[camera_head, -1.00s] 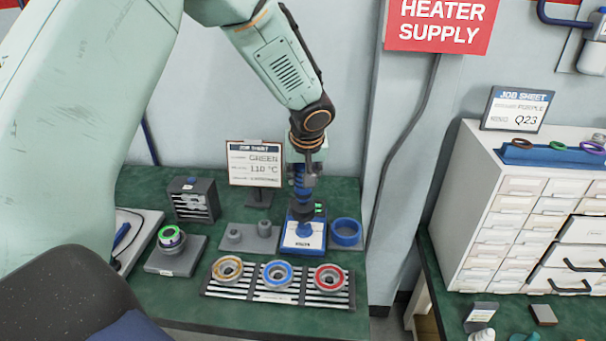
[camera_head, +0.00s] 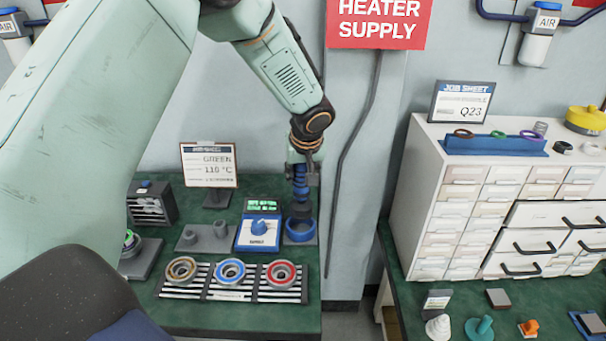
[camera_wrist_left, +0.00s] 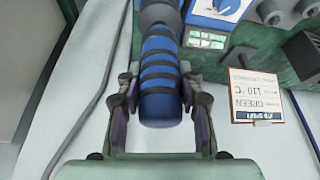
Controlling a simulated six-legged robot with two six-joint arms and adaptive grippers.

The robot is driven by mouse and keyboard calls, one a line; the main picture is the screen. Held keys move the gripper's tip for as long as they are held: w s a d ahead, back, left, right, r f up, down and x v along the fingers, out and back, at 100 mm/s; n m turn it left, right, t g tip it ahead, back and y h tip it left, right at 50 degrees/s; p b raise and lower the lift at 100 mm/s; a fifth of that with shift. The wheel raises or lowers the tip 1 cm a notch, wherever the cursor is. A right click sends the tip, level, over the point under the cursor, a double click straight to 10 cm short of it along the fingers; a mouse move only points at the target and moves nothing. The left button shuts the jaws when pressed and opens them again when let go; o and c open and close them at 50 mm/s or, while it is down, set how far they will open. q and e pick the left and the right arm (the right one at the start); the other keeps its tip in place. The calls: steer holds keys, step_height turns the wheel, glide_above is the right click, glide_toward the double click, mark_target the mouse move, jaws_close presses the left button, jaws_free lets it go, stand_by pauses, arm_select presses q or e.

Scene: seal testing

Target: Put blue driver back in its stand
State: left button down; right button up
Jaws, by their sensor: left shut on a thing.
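My left gripper (camera_head: 301,178) is shut on the blue driver (camera_head: 302,191), which hangs roughly upright with its dark lower end down. In the left wrist view, the driver's blue handle with dark bands (camera_wrist_left: 160,62) lies between the two fingers. The stand, a blue ring on a grey base (camera_head: 300,238), is directly below the driver. The driver's dark end overlaps the ring's far rim in the head view; I cannot tell whether it is inside. My right gripper is not in view.
A blue-and-white control box (camera_head: 258,232) with a knob and green display stands just left of the stand. Grey posts (camera_head: 204,238) are farther left. A striped rack (camera_head: 205,290) with several coloured rings lies in front. A job sheet (camera_head: 209,165) stands behind.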

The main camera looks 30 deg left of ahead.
mark_target(301, 187)
arm_select(q)
steer(key=shift+s+d, duration=0.1)
steer(key=shift+d, duration=0.1)
steer(key=shift+f, duration=0.25)
steer(key=x, duration=0.1)
steer(key=b+x, duration=0.1)
steer(key=x, duration=0.1)
steer(key=shift+s+a+f+b, duration=0.1)
steer(key=shift+a+f+b, duration=0.1)
steer(key=shift+a+b, duration=0.15)
steer(key=shift+f, duration=0.25)
steer(key=shift+s+d+b, duration=0.25)
steer(key=shift+d+b, duration=0.05)
steer(key=shift+d, duration=0.25)
steer(key=shift+w+a+f, duration=0.25)
steer(key=shift+a+f, duration=0.05)
steer(key=shift+a, duration=0.15)
steer(key=shift+s+d+r, duration=0.25)
steer(key=shift+d+r, duration=0.05)
steer(key=shift+d, duration=0.15)
steer(key=shift+w+a+f+b, duration=0.1)
steer(key=shift+a+f+b, duration=0.1)
steer(key=shift+f+b, duration=0.1)
steer(key=shift+d+r, duration=0.25)
steer(key=shift+a+f, duration=0.1)
steer(key=shift+a, duration=0.05)
